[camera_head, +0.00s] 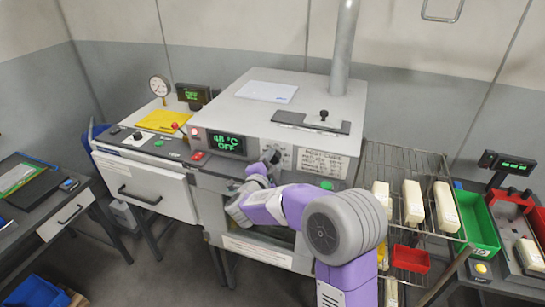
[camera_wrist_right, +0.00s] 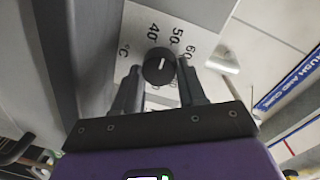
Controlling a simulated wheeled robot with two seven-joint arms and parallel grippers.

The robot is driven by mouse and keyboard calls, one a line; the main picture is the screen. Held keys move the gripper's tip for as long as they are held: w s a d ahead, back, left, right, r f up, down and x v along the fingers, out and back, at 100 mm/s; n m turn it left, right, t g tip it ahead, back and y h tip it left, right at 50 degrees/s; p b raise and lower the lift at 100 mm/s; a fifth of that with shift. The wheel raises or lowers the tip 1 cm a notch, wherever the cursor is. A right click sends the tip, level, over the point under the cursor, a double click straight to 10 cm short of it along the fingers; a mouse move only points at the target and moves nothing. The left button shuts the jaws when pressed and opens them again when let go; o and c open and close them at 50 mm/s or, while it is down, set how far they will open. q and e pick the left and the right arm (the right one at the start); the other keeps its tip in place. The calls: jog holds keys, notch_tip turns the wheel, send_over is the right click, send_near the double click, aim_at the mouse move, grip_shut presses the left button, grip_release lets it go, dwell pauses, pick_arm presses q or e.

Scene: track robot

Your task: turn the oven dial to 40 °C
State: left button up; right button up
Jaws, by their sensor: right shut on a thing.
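The oven (camera_head: 290,110) stands in the middle of the head view. Its green display (camera_head: 226,142) seems to read 48 °C with OFF below. The round black oven dial (camera_wrist_right: 159,66) shows in the right wrist view, with a short white mark on its face. A white scale plate (camera_wrist_right: 185,40) around it carries 40, 50, 60 and °C. My right gripper (camera_wrist_right: 158,85) has one finger on each side of the dial and is shut on it. In the head view my right gripper (camera_head: 270,162) is at the oven's front panel, partly covering the dial. My left gripper is not in view.
A wire rack (camera_head: 405,160) with several white bottle-like items stands right of the oven, beside green (camera_head: 478,222) and red (camera_head: 512,222) bins. A bench with a gauge (camera_head: 159,86) stands to the left. A flat black lid with a knob (camera_head: 311,123) lies on the oven top.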

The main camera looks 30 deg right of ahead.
jog(key=n+p, duration=0.3)
jog(key=n, duration=0.2)
jog(key=shift+p, duration=0.3)
dwell(0.4)
jog(key=o, duration=1.1)
jog(key=shift+c, duration=0.2)
jog(key=shift+a, duration=0.1)
jog(key=v, duration=0.7)
jog(key=shift+a+b, duration=0.2)
jog(key=shift+b, duration=0.2)
jog(key=shift+s, duration=0.1)
